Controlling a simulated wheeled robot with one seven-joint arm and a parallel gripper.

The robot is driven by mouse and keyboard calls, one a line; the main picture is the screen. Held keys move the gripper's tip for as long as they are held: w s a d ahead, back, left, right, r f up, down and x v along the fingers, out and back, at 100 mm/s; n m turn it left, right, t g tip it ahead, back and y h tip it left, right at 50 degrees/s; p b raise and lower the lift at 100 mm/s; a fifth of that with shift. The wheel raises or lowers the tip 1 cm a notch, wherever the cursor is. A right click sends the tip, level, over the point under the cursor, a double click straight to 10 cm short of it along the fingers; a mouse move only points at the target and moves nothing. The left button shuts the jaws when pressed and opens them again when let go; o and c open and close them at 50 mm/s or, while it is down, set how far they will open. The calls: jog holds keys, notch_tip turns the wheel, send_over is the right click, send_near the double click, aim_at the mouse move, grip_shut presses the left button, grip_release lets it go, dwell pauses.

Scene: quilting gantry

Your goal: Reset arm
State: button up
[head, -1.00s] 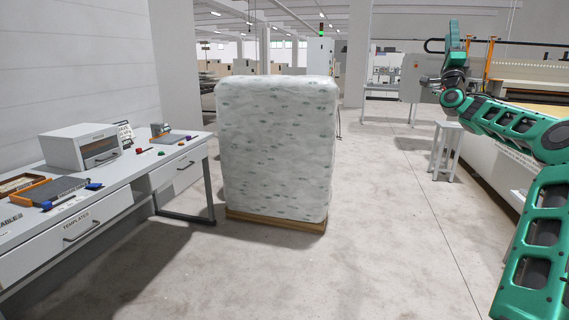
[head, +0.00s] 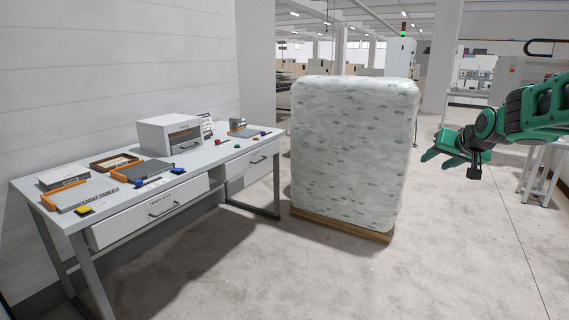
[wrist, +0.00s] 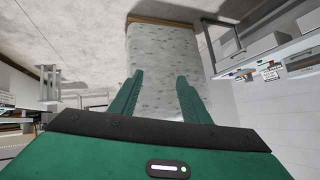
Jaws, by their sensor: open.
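My green gripper (head: 455,150) is at the right of the head view, at the end of my green arm, held in the air and pointing left. In the wrist view my gripper (wrist: 158,82) shows two green fingers spread apart with nothing between them. The wrist picture is upside down, with the floor at the top. The wrapped pallet load (wrist: 160,60) shows beyond the fingers, apart from them.
A tall wrapped pallet load (head: 350,150) stands on a wooden pallet on the floor. A grey desk (head: 75,215) along the left wall holds a white box (head: 168,133), trays and small coloured items. A small stand (head: 545,170) is at the right. Floor between is clear.

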jog(key=s+a+f+g, duration=0.1)
jog(key=s+f+g, duration=0.2)
jog(key=s, duration=1.2)
jog(key=s+a+f+m+g, duration=0.1)
jog(key=s+f+g, duration=0.3)
jog(key=s, duration=1.2)
jog(key=s+a+f+g+y, duration=0.1)
jog(key=s+f, duration=0.7)
jog(key=s, duration=0.8)
jog(key=a+g, duration=0.1)
jog(key=g, duration=0.1)
jog(key=shift+f+m+g, duration=0.2)
jog(key=shift+m+g, duration=0.2)
jog(key=shift+a, duration=0.1)
